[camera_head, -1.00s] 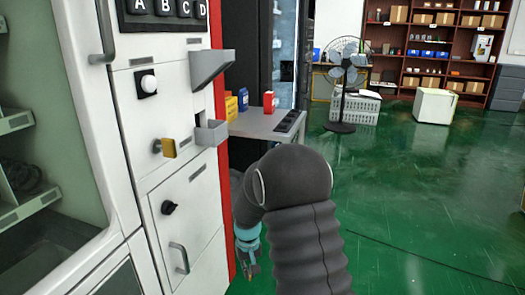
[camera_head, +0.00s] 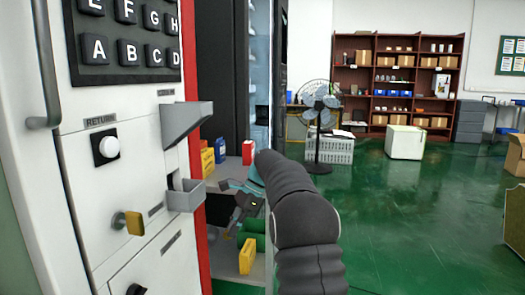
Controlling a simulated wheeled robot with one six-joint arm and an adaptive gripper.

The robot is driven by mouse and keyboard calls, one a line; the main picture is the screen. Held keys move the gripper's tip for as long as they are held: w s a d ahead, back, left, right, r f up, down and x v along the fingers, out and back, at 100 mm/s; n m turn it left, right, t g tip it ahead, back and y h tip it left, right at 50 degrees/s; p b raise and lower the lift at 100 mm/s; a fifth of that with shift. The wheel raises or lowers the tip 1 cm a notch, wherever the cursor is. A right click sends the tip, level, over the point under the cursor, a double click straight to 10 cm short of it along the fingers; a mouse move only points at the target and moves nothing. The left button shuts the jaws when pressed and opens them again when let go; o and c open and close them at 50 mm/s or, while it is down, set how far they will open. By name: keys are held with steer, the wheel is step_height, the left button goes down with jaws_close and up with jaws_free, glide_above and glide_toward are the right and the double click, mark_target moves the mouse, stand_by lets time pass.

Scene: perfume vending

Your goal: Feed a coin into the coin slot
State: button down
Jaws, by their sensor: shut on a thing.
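The white vending machine (camera_head: 75,215) fills the left side. Its front has a lettered keypad (camera_head: 127,48), a round white RETURN button (camera_head: 108,147), a grey hood (camera_head: 187,120), a small grey cup (camera_head: 186,196) and a yellow knob on a metal stem (camera_head: 132,222). I cannot clearly make out the coin slot. My gripper (camera_head: 235,218), dark with a teal wrist part, is right of the grey cup and apart from the machine. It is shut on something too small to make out. No coin can be told apart; my arm hides part of the area.
A side table (camera_head: 258,272) beyond the machine bears a red box (camera_head: 248,152), a blue bottle (camera_head: 220,150) and yellow boxes. A green bin (camera_head: 252,234) and a yellow box (camera_head: 246,256) are below my gripper. A fan (camera_head: 318,115) stands behind.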

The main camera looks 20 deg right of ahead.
steer(key=s+d+r+m+t+y, duration=0.2)
steer(key=r+m+t, duration=0.15)
steer(key=r, duration=0.95)
steer(key=s+d+r+m+t+y, duration=0.1)
steer(key=s+d+r+m+t, duration=0.2)
steer(key=r, duration=1)
steer(key=s+a+r+m+t+y, duration=0.1)
steer(key=s+r, duration=0.4)
steer(key=r, duration=0.4)
steer(key=s+a+r+m+t+y, duration=0.15)
steer(key=s+r, duration=0.35)
steer(key=r, duration=0.5)
steer(key=shift+n, duration=0.4)
steer(key=shift+d+f+b+x, duration=0.2)
steer(key=shift+f+x, duration=0.15)
steer(key=shift+x, duration=2.1)
steer(key=shift+d+f+b+x, duration=0.15)
steer(key=shift+f+x, duration=0.25)
steer(key=shift+x, duration=2)
steer(key=shift+d+f+b+x, duration=0.2)
steer(key=shift+f+x, duration=0.15)
steer(key=shift+x, duration=2.1)
steer(key=shift+w, duration=0.1)
steer(key=c, duration=1.2)
jaws_free()
steer(key=shift+f, duration=0.1)
steer(key=shift+c, duration=0.2)
